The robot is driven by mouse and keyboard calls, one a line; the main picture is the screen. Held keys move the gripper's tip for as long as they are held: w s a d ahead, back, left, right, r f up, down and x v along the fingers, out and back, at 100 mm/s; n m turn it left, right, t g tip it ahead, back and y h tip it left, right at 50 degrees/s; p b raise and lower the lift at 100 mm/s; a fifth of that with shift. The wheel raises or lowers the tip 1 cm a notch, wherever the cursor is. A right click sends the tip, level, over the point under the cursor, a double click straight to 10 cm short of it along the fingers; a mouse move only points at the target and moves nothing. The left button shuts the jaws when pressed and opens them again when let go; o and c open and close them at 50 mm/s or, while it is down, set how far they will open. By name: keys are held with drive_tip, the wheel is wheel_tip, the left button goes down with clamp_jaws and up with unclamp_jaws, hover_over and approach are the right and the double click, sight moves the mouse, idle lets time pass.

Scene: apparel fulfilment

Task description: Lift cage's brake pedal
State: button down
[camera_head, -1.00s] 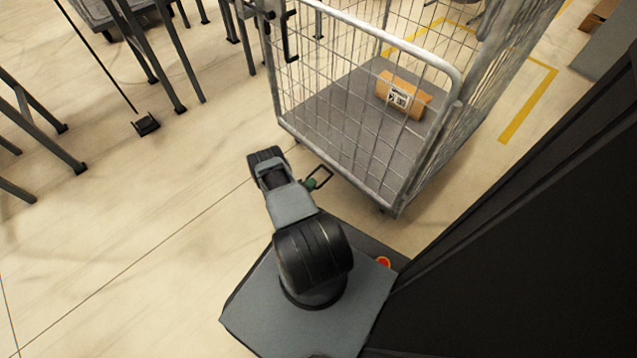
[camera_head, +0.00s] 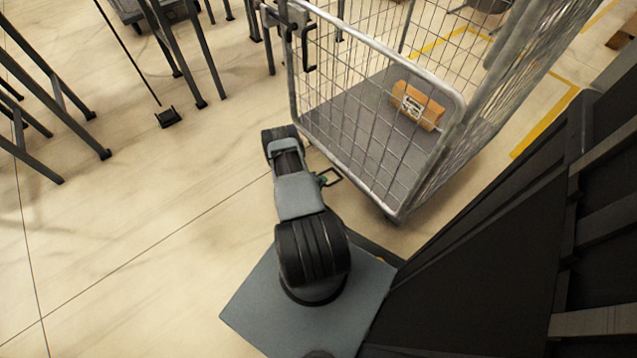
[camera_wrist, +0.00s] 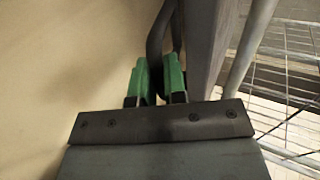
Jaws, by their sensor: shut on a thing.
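The roll cage (camera_head: 375,150) is a grey wire-mesh trolley on castors, standing in front of my arm. A dark loop-shaped bar, apparently its brake pedal (camera_head: 333,177), sticks out low at the cage's near side. My gripper (camera_head: 321,181) is mostly hidden by my arm in the head view; a bit of green shows beside the loop. In the wrist view, the two green fingers of my gripper (camera_wrist: 159,82) are shut on the dark pedal (camera_wrist: 154,40), just beside a grey cage post (camera_wrist: 208,45). I cannot tell the pedal's exact tilt.
An orange-brown box (camera_head: 416,105) with a white label lies on the cage floor. Grey table legs (camera_head: 180,50) stand at the upper left. A dark cabinet (camera_head: 480,270) is close on the right.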

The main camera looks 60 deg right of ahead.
drive_tip(key=shift+r, duration=0.1)
drive_tip(key=c, duration=1.2)
unclamp_jaws()
drive_tip(key=shift+a, duration=0.1)
drive_tip(key=p+v, duration=0.4)
drive_tip(key=v, duration=0.9)
drive_tip(key=shift+w+a+r, duration=0.15)
drive_tip(key=shift+a, duration=0.15)
